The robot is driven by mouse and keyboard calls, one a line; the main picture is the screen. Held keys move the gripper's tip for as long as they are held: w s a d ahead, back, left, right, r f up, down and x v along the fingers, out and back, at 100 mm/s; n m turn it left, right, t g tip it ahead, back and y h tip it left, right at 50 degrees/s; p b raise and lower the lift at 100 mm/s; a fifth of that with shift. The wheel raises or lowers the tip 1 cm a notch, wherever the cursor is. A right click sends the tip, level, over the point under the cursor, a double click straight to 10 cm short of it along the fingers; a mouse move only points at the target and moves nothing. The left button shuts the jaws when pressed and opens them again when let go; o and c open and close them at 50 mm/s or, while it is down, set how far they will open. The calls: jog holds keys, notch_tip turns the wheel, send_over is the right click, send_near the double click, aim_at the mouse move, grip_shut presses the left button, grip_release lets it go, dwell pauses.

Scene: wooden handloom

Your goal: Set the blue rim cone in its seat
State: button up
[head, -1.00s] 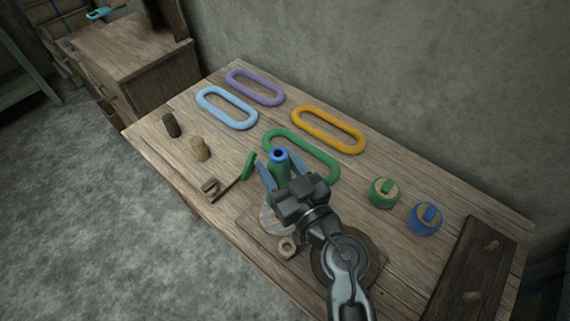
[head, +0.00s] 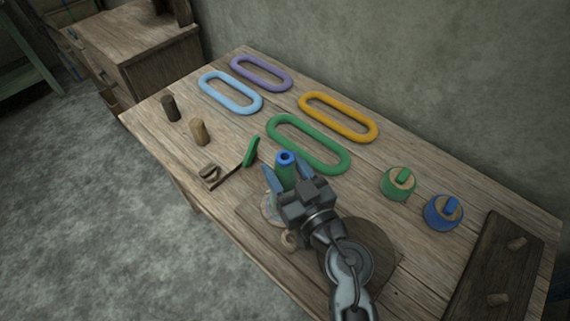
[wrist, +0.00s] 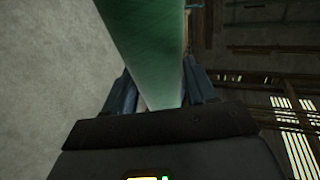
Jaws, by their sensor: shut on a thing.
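The blue rim cone (head: 286,171) is green with a blue ring and a dark hole at its top. It stands upright between the two fingers of my gripper (head: 288,179), which is shut on it above the near part of the table. In the wrist view the cone's green side (wrist: 150,45) fills the space between the fingers. Its lower end is hidden, and I cannot tell whether it touches anything. A pale round piece (head: 268,207) on a flat board shows beside my gripper, partly covered; I cannot tell whether it is the seat.
Green (head: 310,145), orange (head: 338,118), light blue (head: 230,92) and purple (head: 261,73) oval rings lie behind. Green (head: 398,184) and blue (head: 443,212) round pieces stand right, near a dark pegged board (head: 495,270). Two pegs (head: 199,132) and a small bracket (head: 213,176) are left.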

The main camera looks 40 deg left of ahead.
jog(key=shift+s+d+f, duration=0.1)
jog(key=shift+s+f, duration=0.05)
jog(key=shift+f, duration=0.6)
jog(key=o, duration=1.5)
jog(key=shift+f+b, duration=0.1)
jog(key=shift+b, duration=0.2)
jog(key=shift+s+d, duration=0.2)
jog(key=shift+d, duration=0.3)
jog(key=v, duration=0.2)
jog(key=r+p+v, duration=0.1)
jog(key=v, duration=0.3)
jog(key=shift+d+r+p, duration=0.3)
